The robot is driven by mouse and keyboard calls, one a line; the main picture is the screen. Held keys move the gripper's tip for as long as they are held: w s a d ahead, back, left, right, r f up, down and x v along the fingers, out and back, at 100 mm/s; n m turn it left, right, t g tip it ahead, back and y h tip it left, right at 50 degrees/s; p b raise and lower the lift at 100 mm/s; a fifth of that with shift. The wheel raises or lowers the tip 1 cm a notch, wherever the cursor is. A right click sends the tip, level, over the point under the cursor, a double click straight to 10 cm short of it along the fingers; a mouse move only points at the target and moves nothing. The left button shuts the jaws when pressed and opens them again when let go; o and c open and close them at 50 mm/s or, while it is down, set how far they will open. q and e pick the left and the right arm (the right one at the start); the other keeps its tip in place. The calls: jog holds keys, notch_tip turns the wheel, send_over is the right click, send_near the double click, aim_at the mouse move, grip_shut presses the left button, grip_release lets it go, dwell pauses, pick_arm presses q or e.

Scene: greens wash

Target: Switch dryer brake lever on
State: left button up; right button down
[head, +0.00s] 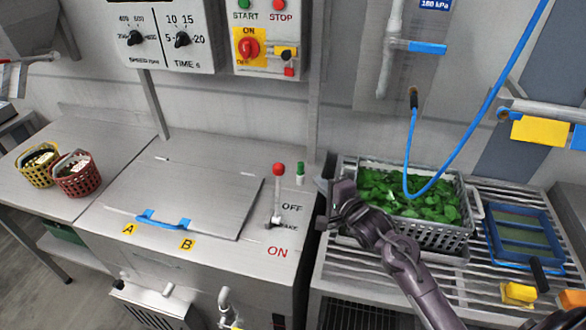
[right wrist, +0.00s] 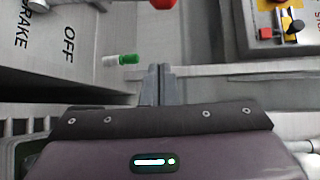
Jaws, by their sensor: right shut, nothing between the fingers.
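The brake lever (head: 277,195) stands on the dryer's steel top, with a red ball knob on a thin metal rod. It points up, beside the printed OFF label; ON is printed in red nearer the front edge. In the right wrist view the red knob (right wrist: 163,3) is cut by the top edge. My right gripper (head: 324,187) is right of the lever, apart from it. Its fingers are shut and empty, also in the right wrist view (right wrist: 157,72). My left gripper is not in view.
A green-capped peg (head: 300,174) stands between lever and gripper. A grey crate of greens (head: 430,236) sits on the slatted rack behind my right arm. A blue hose (head: 480,120) hangs over it. The dryer lid (head: 190,190) with a blue handle is left of the lever.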

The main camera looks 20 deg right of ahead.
jog(key=shift+w+d+r, duration=0.1)
jog(key=shift+r, duration=0.2)
jog(key=p+x, duration=0.2)
jog(key=x, duration=0.8)
jog(key=a, duration=0.1)
jog(key=s+a+p, duration=0.2)
jog(key=shift+a+r, duration=0.3)
jog(key=shift+r, duration=0.1)
jog(key=shift+w, duration=0.15)
